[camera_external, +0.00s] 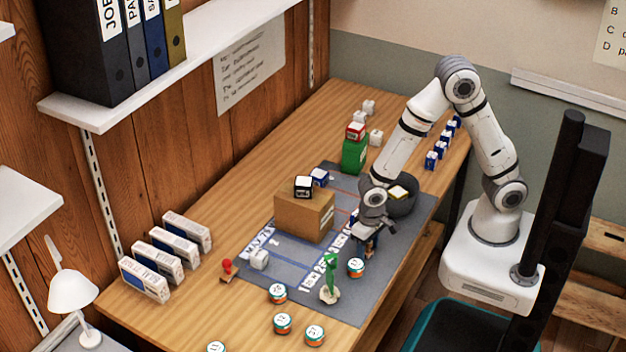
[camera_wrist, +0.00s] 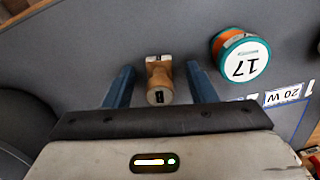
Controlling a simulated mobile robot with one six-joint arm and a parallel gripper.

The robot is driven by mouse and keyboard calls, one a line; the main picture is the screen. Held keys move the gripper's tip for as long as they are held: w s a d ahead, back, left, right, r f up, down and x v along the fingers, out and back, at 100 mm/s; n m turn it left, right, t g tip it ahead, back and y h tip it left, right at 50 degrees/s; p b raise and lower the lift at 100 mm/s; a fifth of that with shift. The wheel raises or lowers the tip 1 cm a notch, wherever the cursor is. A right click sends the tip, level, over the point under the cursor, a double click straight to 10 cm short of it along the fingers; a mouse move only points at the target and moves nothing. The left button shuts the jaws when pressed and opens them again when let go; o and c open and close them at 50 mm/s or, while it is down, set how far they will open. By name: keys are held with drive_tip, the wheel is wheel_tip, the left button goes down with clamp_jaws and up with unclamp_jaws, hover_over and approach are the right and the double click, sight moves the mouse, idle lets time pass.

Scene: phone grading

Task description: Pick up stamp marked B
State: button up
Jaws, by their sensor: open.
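A small wooden stamp (camera_wrist: 158,78) shows in the wrist view between the two blue fingers of my gripper (camera_wrist: 160,72). Its near end has a small dark mark that I cannot read, so I cannot tell if it is B. My gripper is open, with a gap on each side of the stamp. A stamp-like red-topped piece (camera_external: 228,268) stands on the wooden table left of the mat.
A teal-and-orange puck marked 17 (camera_wrist: 239,56) lies close to the stamp. A green-topped figure (camera_external: 329,280) stands near my gripper. A cardboard box (camera_external: 305,218) stands left of my arm, and a dark round bowl (camera_external: 403,201) stands behind my gripper.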

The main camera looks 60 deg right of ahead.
drive_tip(key=c, duration=1.1)
drive_tip(key=shift+o, duration=0.2)
drive_tip(key=shift+r, duration=0.1)
